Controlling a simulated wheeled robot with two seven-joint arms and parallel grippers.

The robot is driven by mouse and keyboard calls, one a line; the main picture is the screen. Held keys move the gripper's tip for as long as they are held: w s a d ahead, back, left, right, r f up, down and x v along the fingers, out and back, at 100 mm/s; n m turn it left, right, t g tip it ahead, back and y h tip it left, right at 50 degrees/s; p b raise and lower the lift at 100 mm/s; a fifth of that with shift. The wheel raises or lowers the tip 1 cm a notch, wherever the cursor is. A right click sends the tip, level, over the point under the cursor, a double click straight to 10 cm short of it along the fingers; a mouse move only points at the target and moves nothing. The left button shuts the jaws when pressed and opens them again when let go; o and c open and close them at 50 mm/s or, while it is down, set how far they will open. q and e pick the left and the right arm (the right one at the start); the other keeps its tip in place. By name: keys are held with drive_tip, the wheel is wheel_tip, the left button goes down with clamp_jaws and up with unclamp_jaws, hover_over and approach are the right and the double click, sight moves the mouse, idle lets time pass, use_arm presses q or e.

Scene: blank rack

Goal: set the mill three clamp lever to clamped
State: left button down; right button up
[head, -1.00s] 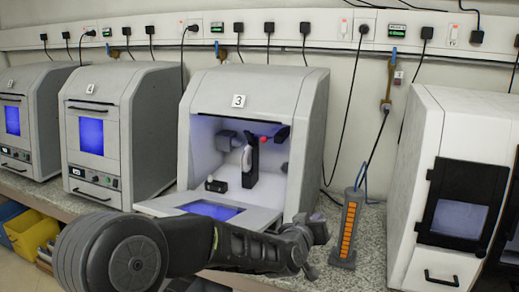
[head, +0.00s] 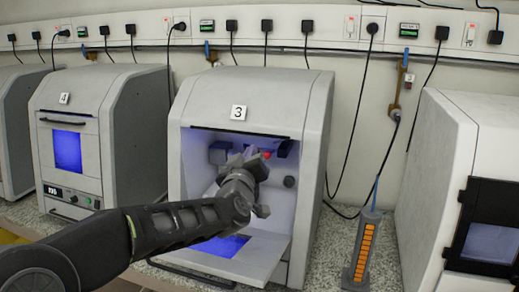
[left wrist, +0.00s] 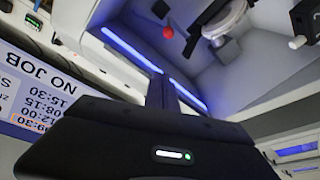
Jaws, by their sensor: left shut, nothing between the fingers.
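Mill three (head: 305,110), marked with a 3, stands in the middle of the head view with its front door (head: 262,258) folded down. A small red ball knob (head: 267,155) shows inside; it also shows in the left wrist view (left wrist: 168,32). A black block with a white-tipped knob (left wrist: 297,42) is at the upper right of the wrist view. I cannot tell which knob belongs to the clamp lever. My left gripper (head: 250,157) is shut and empty at the chamber opening, apparently short of the red knob. It hides much of the interior. My right gripper is out of view.
Mill four (head: 118,115) stands to the left, another machine (head: 455,130) to the right. An orange-marked grey post (head: 363,250) stands on the bench (head: 325,260) right of mill three. A screen reading NO JOB (left wrist: 40,90) shows in the wrist view.

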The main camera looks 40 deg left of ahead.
use_arm(q)
drive_tip(key=w+a+f+p, duration=0.2)
drive_tip(key=w+f, duration=0.1)
drive_tip(key=w, duration=0.5)
drive_tip(key=shift+w+a, duration=0.35)
drive_tip(key=shift+a, duration=0.05)
idle(0.4)
drive_tip(key=shift+t+y, duration=0.3)
drive_tip(key=shift+t, duration=0.4)
drive_tip(key=shift+s+d+f+b, duration=0.15)
drive_tip(key=shift+f+b, duration=1.3)
drive_tip(key=shift+b, duration=2.15)
drive_tip(key=shift+s+f+b, duration=0.25)
drive_tip(key=shift+f+b, duration=1.2)
drive_tip(key=shift+b, duration=2.15)
drive_tip(key=shift+r, duration=0.1)
